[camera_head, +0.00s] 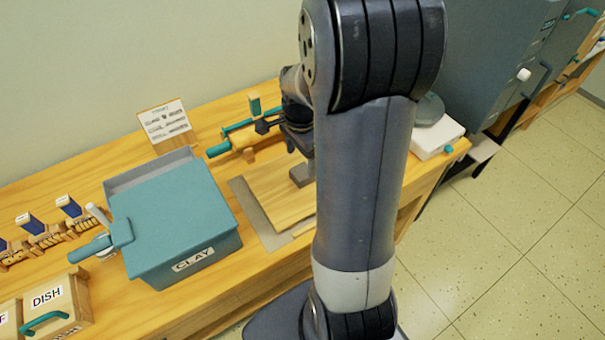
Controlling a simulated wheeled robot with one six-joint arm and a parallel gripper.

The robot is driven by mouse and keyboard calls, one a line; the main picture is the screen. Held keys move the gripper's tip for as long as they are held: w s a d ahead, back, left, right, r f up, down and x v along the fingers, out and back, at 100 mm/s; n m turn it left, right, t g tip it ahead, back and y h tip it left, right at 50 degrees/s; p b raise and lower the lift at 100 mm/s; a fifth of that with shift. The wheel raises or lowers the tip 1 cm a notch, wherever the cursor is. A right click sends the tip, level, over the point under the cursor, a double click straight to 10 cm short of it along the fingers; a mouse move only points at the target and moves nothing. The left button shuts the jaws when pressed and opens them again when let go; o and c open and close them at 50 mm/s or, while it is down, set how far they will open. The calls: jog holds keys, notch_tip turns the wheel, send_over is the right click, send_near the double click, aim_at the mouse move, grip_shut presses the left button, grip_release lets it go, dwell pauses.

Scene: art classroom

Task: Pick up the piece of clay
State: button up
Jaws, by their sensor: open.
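No piece of clay can be made out in this view. A teal box labelled CLAY (190,262) stands on the wooden bench, left of my arm. Its teal lid (175,210) covers most of the top, and a grey strip shows along the back edge. The inside of the box is hidden. My gripper (277,138) is open, to the right of the box, near a roller with teal handles (218,150) and above a wooden board (270,195). My arm hides part of the board, and the fingertips are small and partly hidden.
A small sign (165,125) stands behind the box. A DISH box (48,300) and several small wooden holders (45,235) are at the left. A white device (437,138) sits at the bench's right end. Tiled floor (510,240) lies open at the right.

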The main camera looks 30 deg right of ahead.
aim_at(302, 175)
jog(key=shift+d+f, duration=0.1)
jog(key=shift+f, duration=2.6)
jog(key=shift+c, duration=0.2)
jog(key=c, duration=1.1)
